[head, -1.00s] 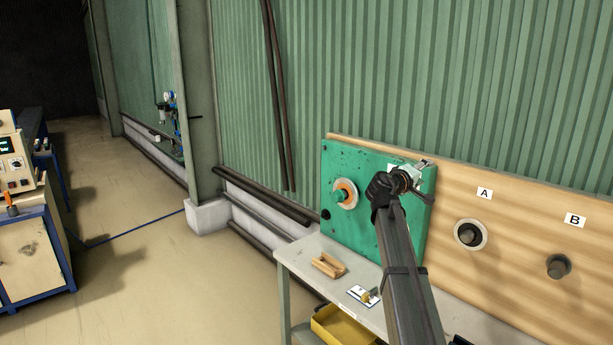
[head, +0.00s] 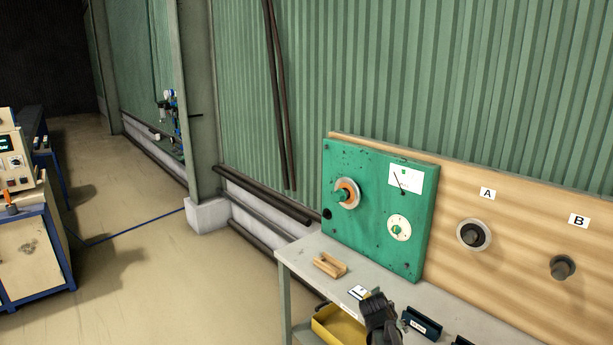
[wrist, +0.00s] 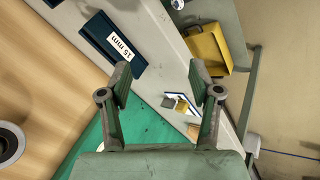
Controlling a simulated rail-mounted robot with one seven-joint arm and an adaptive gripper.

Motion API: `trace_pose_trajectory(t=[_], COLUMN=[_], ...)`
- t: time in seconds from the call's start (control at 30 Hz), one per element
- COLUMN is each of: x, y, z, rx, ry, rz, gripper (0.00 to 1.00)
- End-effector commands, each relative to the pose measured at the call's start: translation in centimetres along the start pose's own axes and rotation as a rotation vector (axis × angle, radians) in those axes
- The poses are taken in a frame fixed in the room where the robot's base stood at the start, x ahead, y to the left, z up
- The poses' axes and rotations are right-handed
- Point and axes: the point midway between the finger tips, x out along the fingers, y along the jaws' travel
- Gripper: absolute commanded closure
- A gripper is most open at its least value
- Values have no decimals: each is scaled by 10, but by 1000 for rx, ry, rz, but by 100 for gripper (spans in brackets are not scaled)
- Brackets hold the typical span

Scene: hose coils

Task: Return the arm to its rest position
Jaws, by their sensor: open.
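My gripper (wrist: 161,84) shows in the wrist view with its two fingers wide apart and nothing between them. In the head view my dark arm end is low, at the bottom edge in front of the bench; the fingers cannot be made out there. The green panel (head: 372,240) is unobstructed, with an orange-and-green hub on a pale disc (head: 346,193) and a smaller pale disc (head: 398,228).
A wooden board carries peg A (head: 473,235) and peg B (head: 562,267). On the bench are a wooden block (head: 329,264) and a dark blue box (head: 421,322), labelled 15 mm in the wrist view (wrist: 113,43). A yellow bin (head: 336,329) sits lower.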

Motion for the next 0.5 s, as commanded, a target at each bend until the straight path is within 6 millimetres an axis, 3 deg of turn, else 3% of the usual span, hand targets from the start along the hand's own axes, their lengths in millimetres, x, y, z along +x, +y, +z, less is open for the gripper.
trace_pose_trajectory(t=[0.03,0.2,0.47,0.5], x=[4,12,-5,17], y=[-22,-89,-167,-180], z=[34,116,220,230], rx=[14,74,157,154], ry=[-41,-176,-364,-384], rz=[-56,-242,-476,-478], gripper=[37,37,37,37])
